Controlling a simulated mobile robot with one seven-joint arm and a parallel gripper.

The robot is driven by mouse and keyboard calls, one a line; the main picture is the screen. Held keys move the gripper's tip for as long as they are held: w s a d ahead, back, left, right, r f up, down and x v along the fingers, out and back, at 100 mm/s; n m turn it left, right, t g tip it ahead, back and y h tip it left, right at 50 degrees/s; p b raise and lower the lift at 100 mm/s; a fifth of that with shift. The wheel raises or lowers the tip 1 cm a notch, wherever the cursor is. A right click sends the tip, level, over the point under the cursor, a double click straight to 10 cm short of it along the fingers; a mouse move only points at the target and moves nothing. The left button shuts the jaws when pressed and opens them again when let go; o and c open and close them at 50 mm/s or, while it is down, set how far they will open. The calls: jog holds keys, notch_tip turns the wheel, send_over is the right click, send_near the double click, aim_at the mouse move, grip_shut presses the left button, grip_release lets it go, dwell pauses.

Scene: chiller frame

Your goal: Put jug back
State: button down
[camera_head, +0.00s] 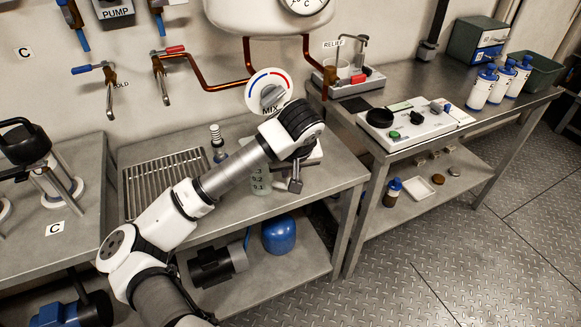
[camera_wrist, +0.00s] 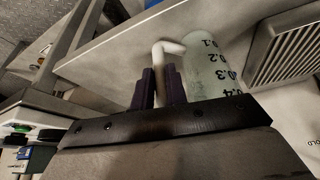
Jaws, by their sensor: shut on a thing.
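The jug (camera_head: 261,181) is a translucent pale-green measuring vessel with dark marks, at the middle bench below the mix dial. In the wrist view the jug (camera_wrist: 207,66) shows printed numbers and a white bent handle (camera_wrist: 162,62). My gripper (camera_head: 284,181) is beside the jug, partly hidden by my own wrist. In the wrist view the dark fingers of my gripper (camera_wrist: 160,88) are shut on the handle. I cannot tell whether the jug's base touches the bench.
A slatted drain grate (camera_head: 165,182) lies left on the middle bench (camera_head: 300,200), with a small bottle (camera_head: 217,142) near it. The mix dial (camera_head: 268,92) is on the wall behind. A control panel (camera_head: 415,125) and white bottles (camera_head: 502,80) stand on the right bench.

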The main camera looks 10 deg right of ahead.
jog(key=shift+f+b, duration=0.4)
jog(key=c, duration=1.4)
grip_release()
jog(key=shift+r, duration=0.1)
jog(key=shift+r, duration=0.1)
jog(key=b+v, duration=0.1)
jog(key=v, duration=1.1)
